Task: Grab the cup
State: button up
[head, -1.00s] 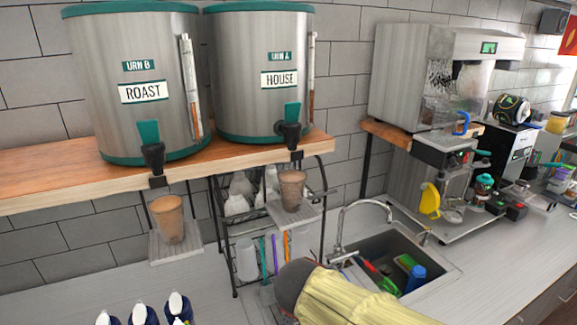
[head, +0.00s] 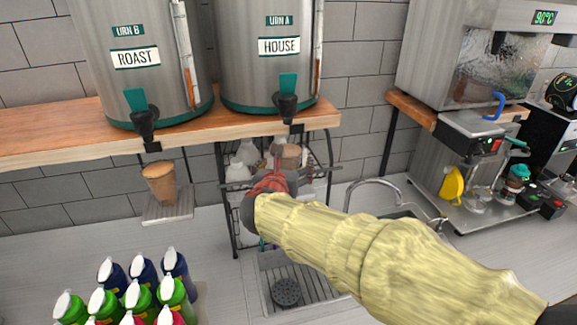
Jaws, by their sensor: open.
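A brown cup (head: 160,184) stands under the ROAST urn's tap at the left. A second brown cup (head: 290,155) is under the HOUSE urn's tap. Its lower part is hidden behind my gripper and arm. My gripper (head: 272,178) is dark and reddish, in front of and just below this second cup. It is open, but its fingertips are hard to make out. I cannot tell whether it touches the cup.
The wooden shelf (head: 60,143) with both urns is above the cups. The left cup sits on a small tray (head: 167,212). A wire rack (head: 331,160) surrounds the gripper area. Several bottles (head: 140,295) stand at lower left. A sink tap (head: 375,182) is behind my arm.

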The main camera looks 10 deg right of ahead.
aim_at(289, 154)
jog(key=p+x, duration=0.1)
jog(key=x, duration=0.5)
jog(key=shift+w, duration=0.3)
jog(key=shift+s, duration=0.1)
jog(key=shift+c, duration=0.9)
jog(key=c, duration=1.5)
jog(key=shift+r, duration=0.1)
jog(key=shift+c, duration=0.2)
